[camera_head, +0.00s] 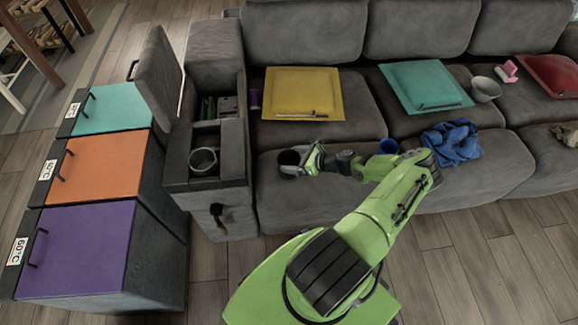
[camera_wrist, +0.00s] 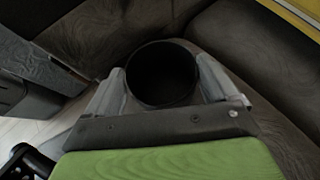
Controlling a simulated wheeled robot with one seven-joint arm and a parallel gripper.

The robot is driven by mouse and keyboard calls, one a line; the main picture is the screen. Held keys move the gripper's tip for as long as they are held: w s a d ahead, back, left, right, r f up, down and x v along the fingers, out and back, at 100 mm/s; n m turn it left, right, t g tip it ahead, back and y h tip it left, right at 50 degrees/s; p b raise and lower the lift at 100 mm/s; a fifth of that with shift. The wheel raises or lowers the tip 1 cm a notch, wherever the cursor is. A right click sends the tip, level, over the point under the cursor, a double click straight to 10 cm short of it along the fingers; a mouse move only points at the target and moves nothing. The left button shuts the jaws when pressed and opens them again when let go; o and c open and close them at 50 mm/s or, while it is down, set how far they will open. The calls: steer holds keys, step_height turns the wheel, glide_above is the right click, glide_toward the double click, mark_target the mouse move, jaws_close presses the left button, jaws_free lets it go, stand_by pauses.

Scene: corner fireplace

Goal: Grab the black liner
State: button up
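The black liner (camera_head: 289,158), a dark round cup-like thing with an open top, stands on the front of the sofa's left seat. In the wrist view the black liner (camera_wrist: 162,74) sits between the two grey fingers of my gripper (camera_wrist: 162,88), its dark mouth facing the camera. One finger lies along each side of it, with no clear gap. Whether the fingers press on it, I cannot tell. In the head view my gripper (camera_head: 304,160) is beside the liner's right side and partly hides it.
A blue cup (camera_head: 388,146) and a crumpled blue cloth (camera_head: 452,142) lie to the right. The left armrest (camera_head: 235,152) holds a grey-rimmed cup (camera_head: 203,161). A yellow cushion (camera_head: 302,88) is behind the liner. Purple (camera_head: 78,250), orange and teal bins stand at the left.

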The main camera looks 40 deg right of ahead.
steer(key=c, duration=0.8)
steer(key=shift+r, duration=0.15)
